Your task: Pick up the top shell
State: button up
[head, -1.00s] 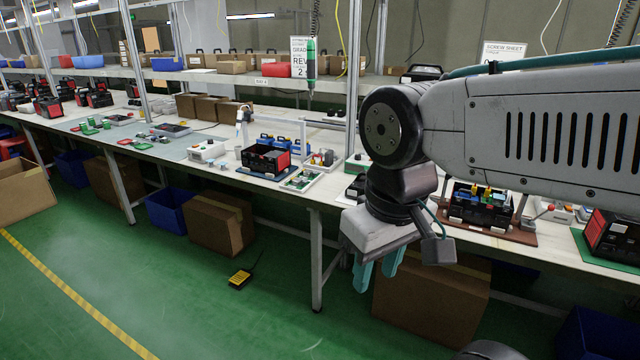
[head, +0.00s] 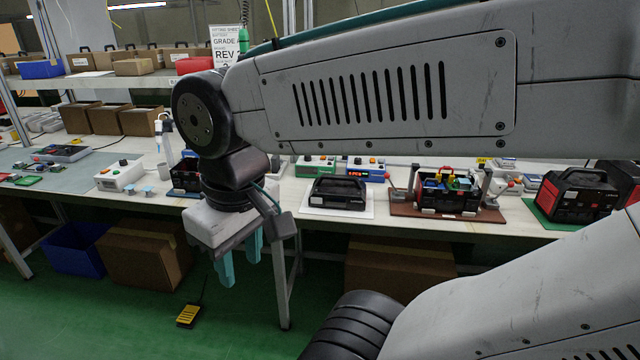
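A black shell with a carry handle (head: 338,193) lies on a white mat (head: 310,208) on the workbench, right of my gripper in the picture. It looks like the top shell. My gripper (head: 239,260) has two teal fingers pointing down, with a gap between them and nothing held. It hangs in front of the bench's front edge, apart from the shell. My arm crosses the view above the shell.
An open unit with colored parts (head: 448,190) sits in a brown fixture (head: 405,207) right of the shell. A finished red-black unit (head: 575,195) stands on a green mat further right. A white box (head: 120,175) is at left. Cartons and a blue bin (head: 75,250) lie under the bench.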

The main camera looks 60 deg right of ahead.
aim_at(333, 191)
jog(key=z, duration=0.5)
jog(key=i, duration=1.25)
jog(key=z, duration=0.65)
